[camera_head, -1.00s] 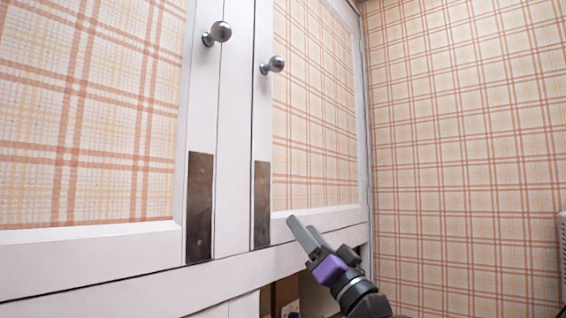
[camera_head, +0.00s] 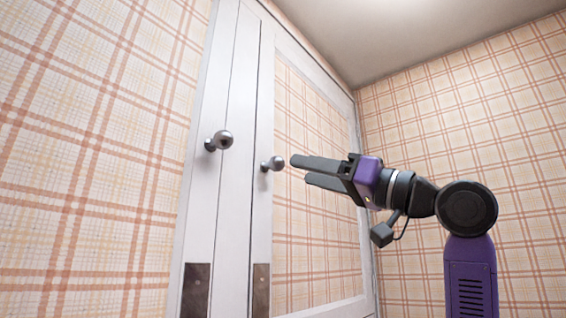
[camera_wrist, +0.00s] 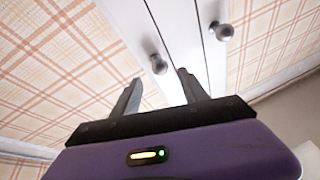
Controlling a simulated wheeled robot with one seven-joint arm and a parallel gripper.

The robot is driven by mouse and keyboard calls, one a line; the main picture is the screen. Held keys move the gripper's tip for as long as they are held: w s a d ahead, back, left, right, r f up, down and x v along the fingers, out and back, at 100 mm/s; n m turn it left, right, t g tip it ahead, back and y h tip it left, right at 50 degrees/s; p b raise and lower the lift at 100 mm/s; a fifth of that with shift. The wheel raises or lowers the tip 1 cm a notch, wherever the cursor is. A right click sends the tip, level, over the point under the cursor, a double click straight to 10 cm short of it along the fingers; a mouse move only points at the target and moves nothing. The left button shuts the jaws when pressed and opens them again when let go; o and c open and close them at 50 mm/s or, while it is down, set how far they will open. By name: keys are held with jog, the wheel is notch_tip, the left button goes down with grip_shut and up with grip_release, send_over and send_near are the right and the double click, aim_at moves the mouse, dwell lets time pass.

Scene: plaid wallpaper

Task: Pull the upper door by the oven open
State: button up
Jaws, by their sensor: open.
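Two tall white-framed doors with plaid panels fill the head view, the left door (camera_head: 95,150) and the right door (camera_head: 318,190). Each has a round metal knob near the middle seam: the left knob (camera_head: 222,140) and the right knob (camera_head: 276,163). Both doors look closed. My gripper (camera_head: 298,171) is open and empty, with its fingers pointing left at the right knob, just right of it in the picture. Depth between them is hard to judge. In the wrist view my gripper (camera_wrist: 160,77) has one knob between its fingertips, and another knob further right. No oven is in view.
A plaid wall (camera_head: 460,110) stands to the right and a pale ceiling (camera_head: 420,40) lies above. Dark metal plates (camera_head: 195,290) sit low on the door frames. The space around my gripper looks clear.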

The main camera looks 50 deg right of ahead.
aim_at(283, 166)
jog(key=p+x, duration=0.2)
jog(key=x, duration=0.3)
jog(key=shift+w+r, duration=0.1)
jog(key=shift+w, duration=0.05)
jog(key=shift+w+a+r+p, duration=0.15)
jog(key=shift+w+p, duration=0.15)
jog(key=shift+w, duration=0.4)
jog(key=shift+c, duration=0.4)
grip_shut()
dwell(0.4)
